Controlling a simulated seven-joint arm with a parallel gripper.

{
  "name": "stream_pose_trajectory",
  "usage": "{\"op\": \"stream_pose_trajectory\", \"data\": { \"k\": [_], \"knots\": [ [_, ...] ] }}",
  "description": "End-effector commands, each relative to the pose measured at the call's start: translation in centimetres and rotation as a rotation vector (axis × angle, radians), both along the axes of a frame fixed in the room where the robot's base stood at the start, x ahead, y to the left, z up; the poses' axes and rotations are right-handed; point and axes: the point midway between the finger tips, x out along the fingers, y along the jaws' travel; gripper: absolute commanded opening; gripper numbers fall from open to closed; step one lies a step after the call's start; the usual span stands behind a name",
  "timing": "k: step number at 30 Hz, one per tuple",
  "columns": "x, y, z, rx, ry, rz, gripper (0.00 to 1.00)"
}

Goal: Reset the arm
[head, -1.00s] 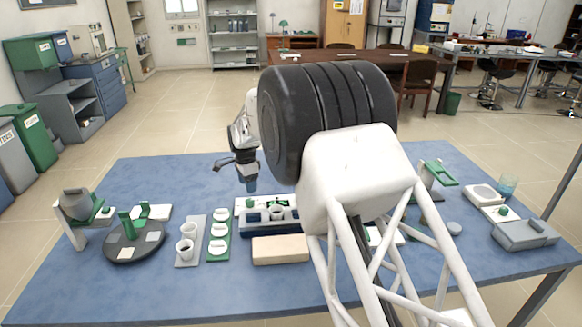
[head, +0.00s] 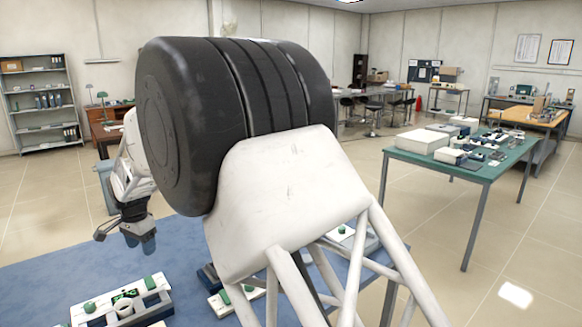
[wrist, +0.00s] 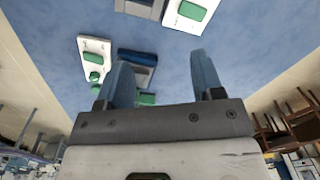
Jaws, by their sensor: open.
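My gripper (head: 139,240) hangs at the left of the head view, above the far part of the blue table (head: 50,272). In the wrist view my gripper (wrist: 165,82) shows two blue fingers standing apart with nothing held between them. Behind the fingers lie a white block with a green pad (wrist: 92,60) and a dark blue piece (wrist: 137,58), both on the blue tabletop and apart from the fingers. My own arm hides much of the table in the head view.
A white and green rack (head: 120,302) stands on the blue table at lower left. A white switch block (head: 235,298) is partly hidden behind my arm. A green table (head: 470,172) with white boxes (head: 422,141) stands apart on the right, with clear floor between.

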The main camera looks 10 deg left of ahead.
Motion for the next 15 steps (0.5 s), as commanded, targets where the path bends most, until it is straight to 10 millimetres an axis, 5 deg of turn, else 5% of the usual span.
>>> {"op": "stream_pose_trajectory", "data": {
  "k": [15],
  "knots": [
    [1.4,-20.2,8.8,0.016,-0.042,0.058,0.61]
  ]
}}
